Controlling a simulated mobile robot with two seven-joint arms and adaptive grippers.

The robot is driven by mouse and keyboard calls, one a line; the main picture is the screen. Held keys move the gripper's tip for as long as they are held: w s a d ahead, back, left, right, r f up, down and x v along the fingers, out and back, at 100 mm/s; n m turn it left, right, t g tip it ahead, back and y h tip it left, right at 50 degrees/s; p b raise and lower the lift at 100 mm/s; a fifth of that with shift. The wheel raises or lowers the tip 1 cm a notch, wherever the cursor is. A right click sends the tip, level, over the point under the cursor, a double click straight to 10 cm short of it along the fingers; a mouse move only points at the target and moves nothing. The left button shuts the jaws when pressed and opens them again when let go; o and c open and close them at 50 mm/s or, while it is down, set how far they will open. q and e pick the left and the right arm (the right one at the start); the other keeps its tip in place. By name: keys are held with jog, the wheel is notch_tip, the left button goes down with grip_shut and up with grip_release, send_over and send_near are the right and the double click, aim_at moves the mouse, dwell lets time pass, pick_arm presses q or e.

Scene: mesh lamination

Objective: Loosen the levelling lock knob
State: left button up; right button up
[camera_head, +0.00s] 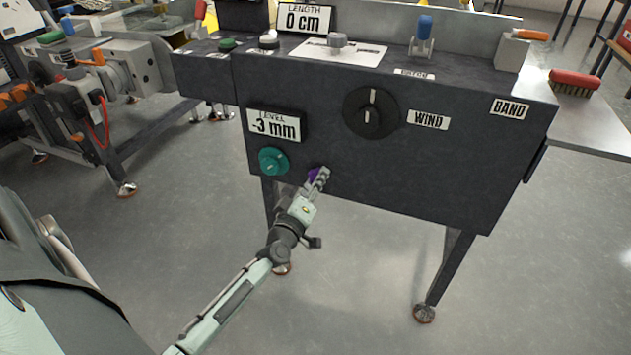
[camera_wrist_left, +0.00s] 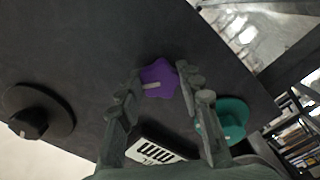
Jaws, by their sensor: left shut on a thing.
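The purple star-shaped knob (camera_wrist_left: 159,78), with a pale mark on it, is on the front of the dark machine panel. In the head view the purple knob (camera_head: 313,174) is partly hidden by my left gripper (camera_head: 319,176), whose arm comes up from below. In the left wrist view the fingers of my left gripper (camera_wrist_left: 158,88) stand on both sides of the knob and are shut on it. My right gripper does not show in either view.
A teal knob (camera_head: 273,161) sits close by, left of the purple one. Above it is a display (camera_head: 275,125) reading -3 mm. A large black dial (camera_head: 371,112) marked WIND is to the right. A brush (camera_head: 574,82) lies on the right-hand table.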

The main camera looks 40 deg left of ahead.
pick_arm(q)
jog(key=shift+n+b, duration=0.5)
jog(key=shift+n, duration=3.2)
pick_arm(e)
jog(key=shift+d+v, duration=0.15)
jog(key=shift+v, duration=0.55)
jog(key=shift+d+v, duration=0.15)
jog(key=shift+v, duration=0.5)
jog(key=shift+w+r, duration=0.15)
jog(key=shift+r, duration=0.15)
pick_arm(q)
jog(key=o, duration=1.2)
jog(key=shift+c, duration=0.2)
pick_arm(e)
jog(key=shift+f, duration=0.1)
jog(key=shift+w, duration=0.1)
pick_arm(q)
jog(key=v, duration=1.2)
